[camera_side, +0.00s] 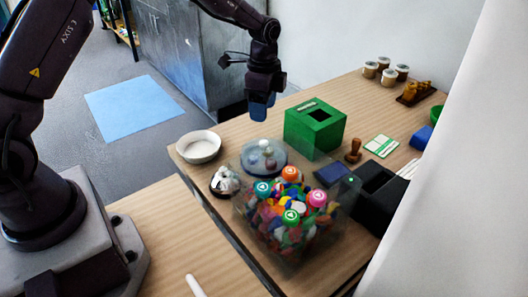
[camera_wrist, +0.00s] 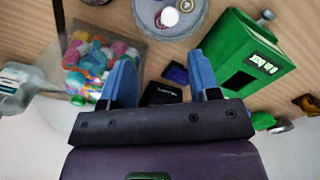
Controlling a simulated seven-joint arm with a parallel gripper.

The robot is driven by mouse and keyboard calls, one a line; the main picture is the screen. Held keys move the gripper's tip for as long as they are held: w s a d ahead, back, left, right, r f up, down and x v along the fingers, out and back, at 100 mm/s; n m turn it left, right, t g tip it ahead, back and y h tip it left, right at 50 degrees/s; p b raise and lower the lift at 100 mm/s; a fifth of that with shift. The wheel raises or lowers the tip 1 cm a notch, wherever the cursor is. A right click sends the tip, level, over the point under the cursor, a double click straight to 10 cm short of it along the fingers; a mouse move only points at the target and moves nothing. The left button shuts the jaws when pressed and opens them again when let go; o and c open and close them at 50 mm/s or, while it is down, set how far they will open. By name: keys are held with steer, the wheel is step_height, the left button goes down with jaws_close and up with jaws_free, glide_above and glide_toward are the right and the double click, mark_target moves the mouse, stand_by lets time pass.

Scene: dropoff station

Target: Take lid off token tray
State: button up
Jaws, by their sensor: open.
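The token tray (camera_side: 252,168) is a round, grey-blue dish on the table, left of the green box, with a few small round pieces showing. A pale knob-like piece (camera_side: 264,144) stands up at its middle; I cannot tell for sure whether it belongs to a clear lid. In the wrist view the tray (camera_wrist: 147,27) shows at the top edge, partly cut off. My gripper (camera_side: 262,107) points down with blue fingers, above and behind the tray in the side view and apart from it. In the wrist view its fingers (camera_wrist: 162,78) are spread with nothing between them.
A green slotted box (camera_side: 302,130) stands right of the tray. A clear bin (camera_side: 245,215) of colourful pieces is in front. A white bowl (camera_side: 199,153) sits left. A stamp (camera_side: 353,152), dark pad (camera_side: 331,174) and black box (camera_side: 375,190) lie to the right.

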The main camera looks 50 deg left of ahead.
steer(key=f, duration=0.2)
steer(key=f+m, duration=0.1)
steer(key=f, duration=0.1)
steer(key=w+f+m, duration=0.1)
steer(key=f, duration=0.1)
steer(key=shift+f, duration=0.3)
steer(key=shift+a+f, duration=0.2)
steer(key=shift+f, duration=1.15)
steer(key=shift+a+f, duration=0.15)
steer(key=shift+f, duration=1.15)
steer(key=c, duration=1)
steer(key=shift+r, duration=0.1)
